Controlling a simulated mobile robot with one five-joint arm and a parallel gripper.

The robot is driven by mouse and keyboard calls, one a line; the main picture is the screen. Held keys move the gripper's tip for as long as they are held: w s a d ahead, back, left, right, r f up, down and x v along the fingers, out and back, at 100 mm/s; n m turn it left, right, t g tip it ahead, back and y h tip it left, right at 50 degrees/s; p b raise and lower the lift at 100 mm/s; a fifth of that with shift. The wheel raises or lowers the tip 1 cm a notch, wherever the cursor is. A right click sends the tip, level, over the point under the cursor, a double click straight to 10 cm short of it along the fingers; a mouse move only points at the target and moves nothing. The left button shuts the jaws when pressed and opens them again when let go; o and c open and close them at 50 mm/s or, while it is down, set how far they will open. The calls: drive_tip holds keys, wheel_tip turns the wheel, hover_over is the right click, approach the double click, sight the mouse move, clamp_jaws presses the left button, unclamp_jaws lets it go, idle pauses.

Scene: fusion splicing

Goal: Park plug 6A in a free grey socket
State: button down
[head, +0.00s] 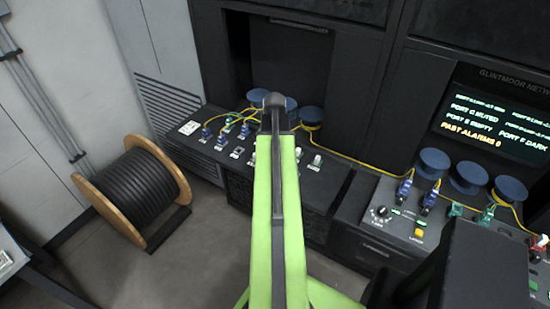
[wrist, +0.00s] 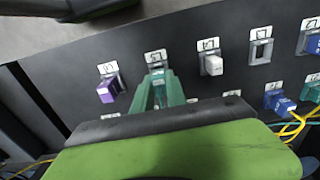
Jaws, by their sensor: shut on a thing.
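In the wrist view my gripper (wrist: 157,88) is shut on a green plug (wrist: 158,98). The plug is at a labelled socket (wrist: 155,60) on the dark panel; I cannot tell whether it is fully seated or just in front. No 6A marking can be read on it. An empty grey socket (wrist: 261,48) is to the right, past a white plug (wrist: 212,63). A purple plug (wrist: 107,90) is just left of my gripper. In the head view my arm hides the gripper's tips and the green plug; an empty-looking socket (head: 237,152) shows left of the arm.
Blue plugs (wrist: 280,100) with yellow cables stand at the right in the wrist view. In the head view, blue round caps (head: 310,117) stand behind the sockets. A console with blue plugs (head: 428,200) is at right. A cable drum (head: 133,190) stands on the floor at left.

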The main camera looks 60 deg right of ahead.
drive_tip(key=shift+f+b, duration=0.55)
drive_tip(key=shift+r, duration=0.1)
drive_tip(key=c, duration=1.3)
unclamp_jaws()
drive_tip(key=shift+r, duration=0.1)
wheel_tip(320, 180, up, 17)
drive_tip(key=p, duration=1.7)
drive_tip(key=shift+p, duration=0.3)
